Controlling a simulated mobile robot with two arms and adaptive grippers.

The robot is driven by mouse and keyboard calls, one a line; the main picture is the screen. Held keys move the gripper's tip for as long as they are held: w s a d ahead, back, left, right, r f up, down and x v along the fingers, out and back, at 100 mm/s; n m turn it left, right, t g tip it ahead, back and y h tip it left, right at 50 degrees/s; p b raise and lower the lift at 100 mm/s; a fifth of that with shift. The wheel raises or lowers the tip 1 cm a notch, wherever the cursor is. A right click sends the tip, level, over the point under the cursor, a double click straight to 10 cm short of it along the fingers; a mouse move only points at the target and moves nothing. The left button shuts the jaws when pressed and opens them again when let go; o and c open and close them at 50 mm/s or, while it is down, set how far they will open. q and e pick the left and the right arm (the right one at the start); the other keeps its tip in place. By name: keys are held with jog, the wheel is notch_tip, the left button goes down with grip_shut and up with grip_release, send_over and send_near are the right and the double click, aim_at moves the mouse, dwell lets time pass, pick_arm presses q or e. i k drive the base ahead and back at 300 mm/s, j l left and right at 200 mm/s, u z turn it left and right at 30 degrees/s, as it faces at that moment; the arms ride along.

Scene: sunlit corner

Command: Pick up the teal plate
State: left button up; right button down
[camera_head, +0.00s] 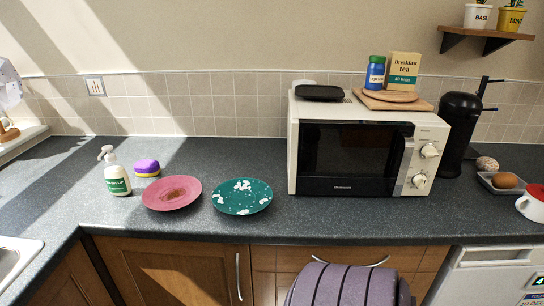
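The teal plate (228,203) lies flat on the dark worktop, left of the microwave, with white patches scattered over its upper face. A pink plate (158,198) with a brown stain in its middle lies just left of it, a narrow gap apart. Neither of my grippers shows in the head view.
A soap bottle (117,176) and a purple-and-yellow sponge (147,168) stand left of the plates. The microwave (350,158) blocks the right side. A padded grey-purple object (345,288) is low in front. Worktop (225,160) behind the teal plate is clear.

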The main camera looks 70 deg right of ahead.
aim_at(243, 196)
jog(key=k+l+z, duration=0.1)
jog(key=z, duration=1.7)
